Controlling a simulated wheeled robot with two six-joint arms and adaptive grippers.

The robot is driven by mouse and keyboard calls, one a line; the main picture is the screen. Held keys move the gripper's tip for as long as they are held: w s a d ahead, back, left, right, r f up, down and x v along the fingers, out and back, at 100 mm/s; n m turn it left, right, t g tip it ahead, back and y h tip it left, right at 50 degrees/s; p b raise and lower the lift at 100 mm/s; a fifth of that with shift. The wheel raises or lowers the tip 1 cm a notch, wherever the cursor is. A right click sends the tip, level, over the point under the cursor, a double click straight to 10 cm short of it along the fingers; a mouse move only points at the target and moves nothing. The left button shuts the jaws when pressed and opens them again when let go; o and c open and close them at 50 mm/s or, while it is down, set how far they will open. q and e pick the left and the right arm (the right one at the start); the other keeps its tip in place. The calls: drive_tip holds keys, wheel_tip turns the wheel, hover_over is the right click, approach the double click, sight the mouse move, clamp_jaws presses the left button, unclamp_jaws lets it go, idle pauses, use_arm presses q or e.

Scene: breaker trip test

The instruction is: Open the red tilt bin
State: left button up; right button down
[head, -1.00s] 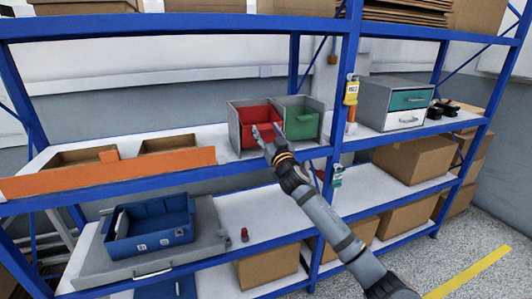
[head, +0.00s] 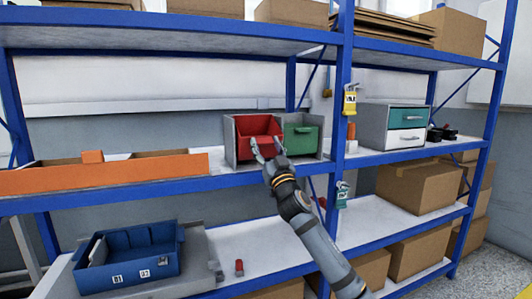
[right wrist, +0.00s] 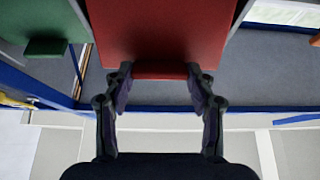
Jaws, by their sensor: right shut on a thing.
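The red tilt bin (head: 257,125) sits in a grey housing (head: 229,140) on the middle shelf, left of a green bin (head: 300,137). My right gripper (head: 266,146) is at the front of the red bin. In the right wrist view the red bin (right wrist: 160,35) fills the top middle, and its red lip (right wrist: 160,71) lies between the fingertips of my right gripper (right wrist: 160,78), which is shut on it. The fingers hide part of the bin's front in the head view. I cannot tell exactly how far the bin is tilted. My left gripper is not in view.
An orange-fronted tray (head: 110,177) stands left on the same shelf. A blue upright (head: 343,100) with a yellow tag (head: 350,99) and a drawer unit (head: 394,126) are to the right. A blue crate (head: 130,262) and a small red object (head: 239,268) are on the shelf below.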

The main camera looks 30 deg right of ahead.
idle(0.4)
drive_tip(key=shift+c, duration=2.2)
unclamp_jaws()
drive_tip(key=v, duration=1.2)
